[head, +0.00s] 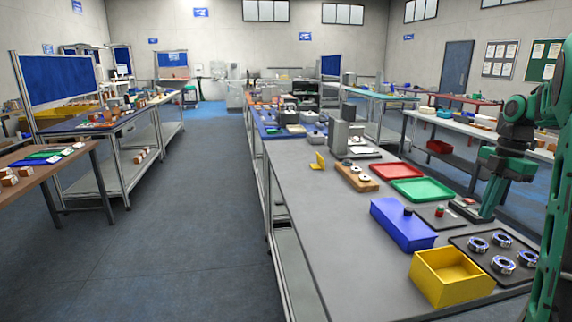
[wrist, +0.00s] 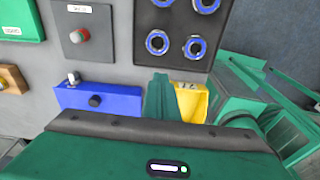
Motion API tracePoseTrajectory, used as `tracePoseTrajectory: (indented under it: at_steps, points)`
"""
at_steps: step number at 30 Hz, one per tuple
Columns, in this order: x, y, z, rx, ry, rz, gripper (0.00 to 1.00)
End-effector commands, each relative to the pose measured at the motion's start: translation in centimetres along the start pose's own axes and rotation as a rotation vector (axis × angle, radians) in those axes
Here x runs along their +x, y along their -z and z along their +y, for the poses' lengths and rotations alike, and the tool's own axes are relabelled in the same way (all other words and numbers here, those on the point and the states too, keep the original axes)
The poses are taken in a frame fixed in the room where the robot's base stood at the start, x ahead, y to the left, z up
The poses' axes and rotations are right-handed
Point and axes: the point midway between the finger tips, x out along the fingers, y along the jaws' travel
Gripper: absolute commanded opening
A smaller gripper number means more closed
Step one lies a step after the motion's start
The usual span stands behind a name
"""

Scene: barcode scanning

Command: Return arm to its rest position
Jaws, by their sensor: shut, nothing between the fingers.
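My green arm comes in at the right of the head view and bends down over the right side of the grey bench. My gripper (head: 487,211) is at its lower end, pointing down beside a dark plate with a red button (head: 440,211). In the wrist view my gripper (wrist: 160,95) shows as a single green finger shape, closed and empty. It overlaps the view of a blue box (wrist: 98,98) and a yellow bin (wrist: 193,103). Its exact height above the bench is hard to tell.
A black mat with several blue-and-silver rings (head: 502,263) lies at the near right of the bench (head: 335,235). Red (head: 397,170) and green (head: 422,190) trays lie behind the blue box. The bench's left front area is clear, with open floor (head: 190,240) beyond.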

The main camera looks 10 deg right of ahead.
Motion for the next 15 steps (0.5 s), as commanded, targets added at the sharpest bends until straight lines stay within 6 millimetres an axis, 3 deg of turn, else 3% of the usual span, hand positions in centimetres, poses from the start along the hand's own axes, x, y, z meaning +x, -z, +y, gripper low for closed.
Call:
tracePoseTrajectory:
  at_steps: [8,15]
  points:
    - [-0.2,4.1,-1.6,0.252,-0.022,0.011,0.00]
    - [0.1,7.5,-4.3,0.551,-0.037,0.023,0.00]
